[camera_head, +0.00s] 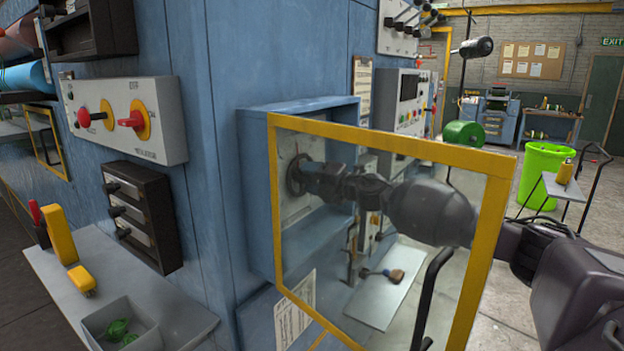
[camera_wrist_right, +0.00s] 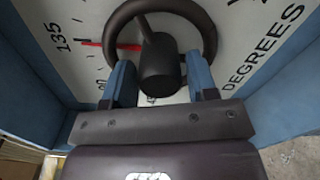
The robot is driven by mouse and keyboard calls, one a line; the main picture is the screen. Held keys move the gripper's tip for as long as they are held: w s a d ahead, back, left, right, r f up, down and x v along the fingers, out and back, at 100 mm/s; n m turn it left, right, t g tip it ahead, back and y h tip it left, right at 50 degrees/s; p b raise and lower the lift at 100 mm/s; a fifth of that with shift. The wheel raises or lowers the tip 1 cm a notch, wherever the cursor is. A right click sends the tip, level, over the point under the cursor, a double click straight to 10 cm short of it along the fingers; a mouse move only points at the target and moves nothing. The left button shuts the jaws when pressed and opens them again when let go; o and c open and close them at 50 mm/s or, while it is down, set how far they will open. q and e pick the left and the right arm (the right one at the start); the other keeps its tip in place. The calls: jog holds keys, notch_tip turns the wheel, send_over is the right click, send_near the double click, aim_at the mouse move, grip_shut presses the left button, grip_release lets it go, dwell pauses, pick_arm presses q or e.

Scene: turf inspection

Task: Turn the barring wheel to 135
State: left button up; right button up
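The barring wheel (camera_wrist_right: 212,35) is a dark ring on a white dial (camera_wrist_right: 80,18) in the right wrist view. A dark round knob (camera_wrist_right: 159,65) stands out from it toward me. A red pointer (camera_wrist_right: 118,45) lies left of the hub, below the printed 135. My right gripper (camera_wrist_right: 162,82) has its blue fingers apart, one on each side of the knob; firm contact does not show. In the head view the wheel (camera_head: 296,174) is inside a blue box (camera_head: 256,190), partly hidden by my right gripper (camera_head: 308,180). My left gripper is not in view.
A clear door with a yellow frame (camera_head: 400,146) stands open in front of my right arm, which shows through it. A grey shelf (camera_head: 185,312) with yellow tools and a tray is at lower left. A switch panel (camera_head: 160,95) is on the blue wall.

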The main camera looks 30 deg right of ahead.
jog(key=shift+o, duration=1.1)
jog(key=shift+s, duration=0.1)
pick_arm(q)
jog(key=b, duration=0.1)
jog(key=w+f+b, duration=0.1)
jog(key=b, duration=0.1)
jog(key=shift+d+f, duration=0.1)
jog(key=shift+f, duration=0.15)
pick_arm(e)
jog(key=v, duration=1)
jog(key=shift+s, duration=0.3)
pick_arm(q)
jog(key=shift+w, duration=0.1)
pick_arm(e)
jog(key=shift+d, duration=0.1)
